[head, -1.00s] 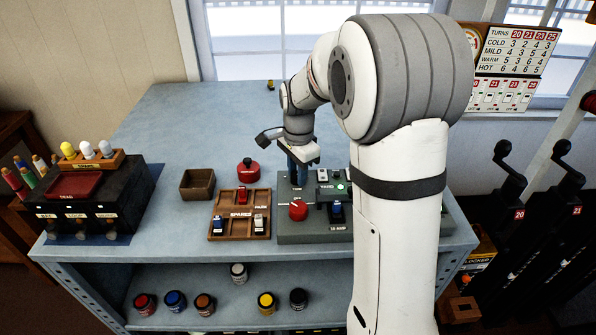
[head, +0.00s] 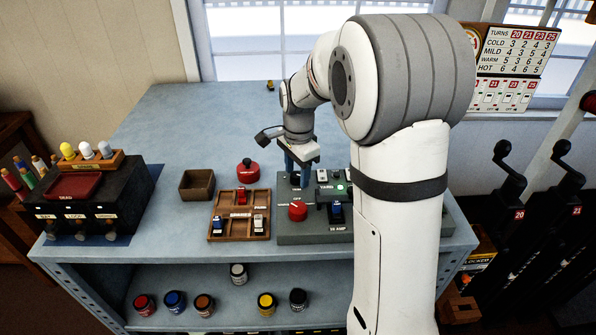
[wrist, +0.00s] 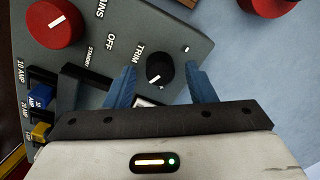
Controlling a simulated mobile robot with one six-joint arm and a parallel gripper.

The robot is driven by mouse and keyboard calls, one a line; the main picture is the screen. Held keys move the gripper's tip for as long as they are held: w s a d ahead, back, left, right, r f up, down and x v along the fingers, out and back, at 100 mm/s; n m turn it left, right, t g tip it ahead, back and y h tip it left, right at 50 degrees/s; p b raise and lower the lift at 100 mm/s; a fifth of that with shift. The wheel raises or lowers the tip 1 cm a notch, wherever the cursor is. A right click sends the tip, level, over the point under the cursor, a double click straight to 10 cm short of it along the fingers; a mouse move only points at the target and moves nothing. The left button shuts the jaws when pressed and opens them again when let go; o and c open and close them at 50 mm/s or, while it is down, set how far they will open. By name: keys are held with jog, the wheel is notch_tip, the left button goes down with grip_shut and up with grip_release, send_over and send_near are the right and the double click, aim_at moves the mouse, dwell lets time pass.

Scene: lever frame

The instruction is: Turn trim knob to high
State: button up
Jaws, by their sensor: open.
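The trim knob (wrist: 159,69) is a small black round knob on the grey panel (wrist: 100,28), labelled TRIM. Its white pointer mark faces the lower left in the wrist view. My gripper (wrist: 161,80) is open, with one blue finger on each side of the knob. A gap shows between the knob and each fingertip; fingertip height relative to the knob is hard to tell. In the head view my gripper (head: 302,168) is over the back left of the panel and hides the knob. I cannot read a high mark.
A large red knob (head: 297,211) sits on the panel's front left. Blue and yellow amp fuses (wrist: 40,97) are near it. A wooden spares tray (head: 239,230), a red-topped object (head: 248,170) and a brown box (head: 197,186) stand left.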

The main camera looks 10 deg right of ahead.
aim_at(298, 176)
notch_tip(298, 176, up, 7)
jog(key=shift+s+f, duration=0.1)
jog(key=shift+f, duration=0.1)
jog(key=shift+r, duration=0.45)
jog(key=shift+s, duration=0.15)
jog(key=s+f+n+t, duration=0.2)
jog(key=s+n, duration=1.1)
jog(key=s, duration=1)
jog(key=shift+s+d+n+t, duration=0.2)
jog(key=shift+n+t, duration=0.1)
jog(key=shift+n, duration=0.1)
